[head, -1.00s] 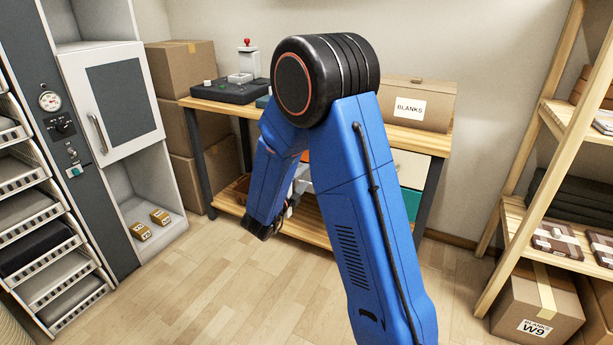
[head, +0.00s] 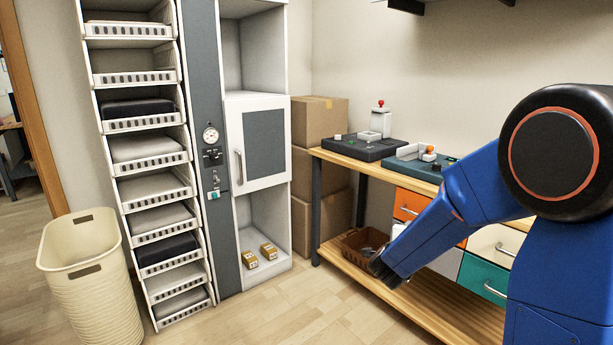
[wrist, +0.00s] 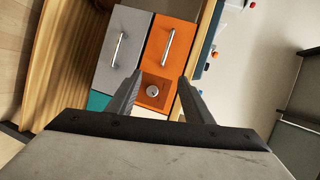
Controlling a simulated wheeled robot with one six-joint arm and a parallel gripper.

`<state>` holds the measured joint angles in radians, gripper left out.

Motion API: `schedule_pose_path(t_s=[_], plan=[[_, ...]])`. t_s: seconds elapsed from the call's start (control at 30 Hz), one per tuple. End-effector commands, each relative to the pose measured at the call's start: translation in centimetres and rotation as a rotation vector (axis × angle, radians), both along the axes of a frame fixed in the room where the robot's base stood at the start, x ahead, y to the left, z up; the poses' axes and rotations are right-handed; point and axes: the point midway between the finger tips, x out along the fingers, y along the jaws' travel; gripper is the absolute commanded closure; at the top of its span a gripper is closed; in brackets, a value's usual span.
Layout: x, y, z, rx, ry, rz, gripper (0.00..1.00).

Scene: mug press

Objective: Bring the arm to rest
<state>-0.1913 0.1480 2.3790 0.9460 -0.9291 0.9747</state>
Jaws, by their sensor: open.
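My blue arm fills the right side of the head view, its black elbow joint high and its forearm sloping down to the left. My gripper shows in the wrist view (wrist: 158,95) with its two dark fingers apart and nothing between them but the view beyond. Past the fingers in the wrist view are a grey drawer (wrist: 122,50) and an orange drawer (wrist: 178,40), both shut.
A brown basket (head: 352,248) sits on the bench's lower shelf, close to my wrist. Two press units (head: 365,148) stand on top. A white cabinet (head: 266,145), a rack of trays (head: 153,190) and a cream bin (head: 95,290) stand left. The floor in front is clear.

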Motion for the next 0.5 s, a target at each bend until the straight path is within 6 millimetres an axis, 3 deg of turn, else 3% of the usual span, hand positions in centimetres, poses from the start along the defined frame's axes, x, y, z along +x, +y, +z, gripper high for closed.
schedule_pose_path(t_s=[0.27, 0.5], plan=[[-3.0, 4.2, 3.7, -0.085, 0.169, 0.324, 0.54], [-8.2, 7.4, 5.7, -0.231, 0.321, 0.600, 0.54]])
